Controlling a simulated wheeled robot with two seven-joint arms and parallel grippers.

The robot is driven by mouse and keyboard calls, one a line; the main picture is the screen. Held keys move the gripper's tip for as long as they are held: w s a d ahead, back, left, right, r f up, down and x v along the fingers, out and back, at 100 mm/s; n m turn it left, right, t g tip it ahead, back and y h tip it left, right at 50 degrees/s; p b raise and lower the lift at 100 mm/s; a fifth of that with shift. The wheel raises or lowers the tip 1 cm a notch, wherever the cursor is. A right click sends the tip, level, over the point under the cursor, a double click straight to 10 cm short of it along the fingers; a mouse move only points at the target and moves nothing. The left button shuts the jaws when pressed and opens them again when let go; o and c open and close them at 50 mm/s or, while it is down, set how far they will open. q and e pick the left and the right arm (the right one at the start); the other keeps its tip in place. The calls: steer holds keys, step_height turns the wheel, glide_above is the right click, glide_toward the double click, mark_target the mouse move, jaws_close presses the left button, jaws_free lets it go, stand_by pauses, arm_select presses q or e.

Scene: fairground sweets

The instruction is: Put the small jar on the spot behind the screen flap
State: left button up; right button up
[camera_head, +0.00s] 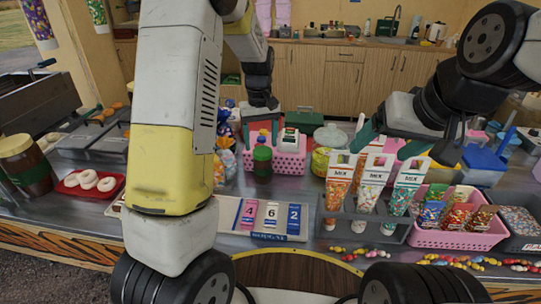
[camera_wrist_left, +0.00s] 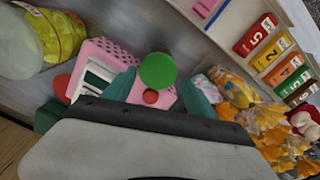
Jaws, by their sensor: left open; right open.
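A small dark jar (camera_head: 262,165) with a green lid stands on the counter in front of a pink basket. Its round green lid (camera_wrist_left: 158,71) shows from above in the left wrist view. My left gripper (camera_head: 262,127) is open just behind and above the jar in the head view. In the left wrist view its two teal fingers stand apart with the lid near the gap and a small red disc between them. My right gripper (camera_head: 391,142) is open and empty behind the paper cones. I cannot make out the screen flap or the spot behind it.
A pink basket (camera_head: 291,168) stands right behind the jar. A number board (camera_head: 284,237) lies in front. A grey rack (camera_head: 340,228) holds cones of sweets at the right. Wrapped sweets (camera_wrist_left: 240,90) lie beside my left gripper. A red tray (camera_head: 70,190) with doughnuts is at the left.

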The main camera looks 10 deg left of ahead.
mark_target(263, 161)
arm_select(q)
steer(key=shift+w+f, duration=0.15)
steer(key=shift+f, duration=0.6)
steer(key=f, duration=0.7)
steer(key=shift+d, duration=0.25)
steer(key=shift+r, duration=0.15)
jaws_close()
